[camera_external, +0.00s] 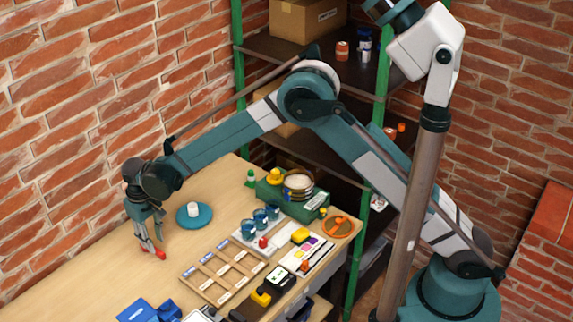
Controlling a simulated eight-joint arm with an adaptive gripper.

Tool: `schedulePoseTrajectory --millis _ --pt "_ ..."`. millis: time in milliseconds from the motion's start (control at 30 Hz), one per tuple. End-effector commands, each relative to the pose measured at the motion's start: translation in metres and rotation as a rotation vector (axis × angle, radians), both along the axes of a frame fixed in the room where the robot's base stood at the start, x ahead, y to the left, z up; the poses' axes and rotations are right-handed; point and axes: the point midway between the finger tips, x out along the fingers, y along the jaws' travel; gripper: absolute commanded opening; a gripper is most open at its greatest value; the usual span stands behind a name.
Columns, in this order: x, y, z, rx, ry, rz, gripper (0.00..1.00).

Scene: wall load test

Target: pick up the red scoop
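My gripper (149,238) points down over the left part of the wooden table (85,285). A small red piece (160,255) shows at its lower end, close to the table top. It may be the red scoop or part of a fingertip; it is too small to tell. I cannot tell whether the fingers are open or shut, or whether they touch it. Two other small red things stand to the right, one by the blue cups (263,243) and one by the palette tray (304,266). Neither is clearly a scoop.
A teal disc with a white piece (194,212) lies right of my gripper. A wooden divided tray (222,272), a green crate (291,200) and an orange ring (336,227) crowd the right side. Blue items (148,311) lie at the front. A brick wall rises behind.

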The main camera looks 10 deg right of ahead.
Motion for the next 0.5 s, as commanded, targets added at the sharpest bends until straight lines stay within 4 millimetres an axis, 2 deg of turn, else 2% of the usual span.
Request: schedulePoseTrajectory --millis 500 --pt "-0.001 0.001 -0.047 0.000 0.000 0.000 0.28"
